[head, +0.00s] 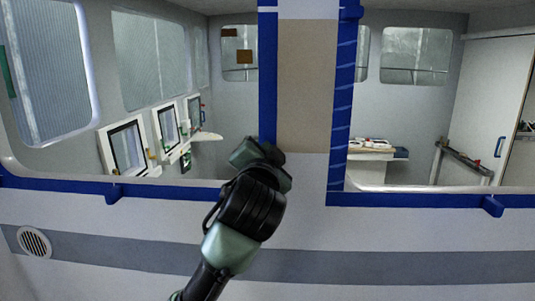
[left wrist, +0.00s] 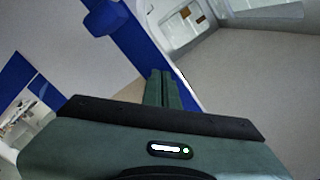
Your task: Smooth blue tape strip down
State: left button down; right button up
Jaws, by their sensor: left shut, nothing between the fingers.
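Blue tape runs around two window openings in a pale wall. The left opening has an upright strip (head: 268,70) on its right side and a bottom strip (head: 60,185) with a loose-looking tab (head: 113,193). The right opening has an upright strip (head: 343,110) with pale crease-like lines, and a bottom strip (head: 420,200) with another tab (head: 493,206). My left gripper (head: 256,152) is shut and empty at the left opening's lower right corner, hiding the tape there. In the left wrist view its closed fingers (left wrist: 163,74) lie against or just before a blue strip (left wrist: 140,35); contact is unclear.
A beige panel (head: 307,85) fills the wall between the openings. A round vent (head: 34,242) sits low on the left. Through the openings are framed screens (head: 127,146) and a white counter (head: 370,155). The wall front right of my arm is clear.

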aim_at(268, 109)
pick_arm(q)
jog(key=shift+r, duration=1.05)
jog(key=shift+w+r, duration=0.15)
jog(key=shift+r, duration=1.05)
jog(key=shift+d, duration=0.1)
jog(key=shift+s, duration=0.2)
jog(key=shift+w+r, duration=0.1)
jog(key=shift+r, duration=1.7)
jog(key=shift+r, duration=0.1)
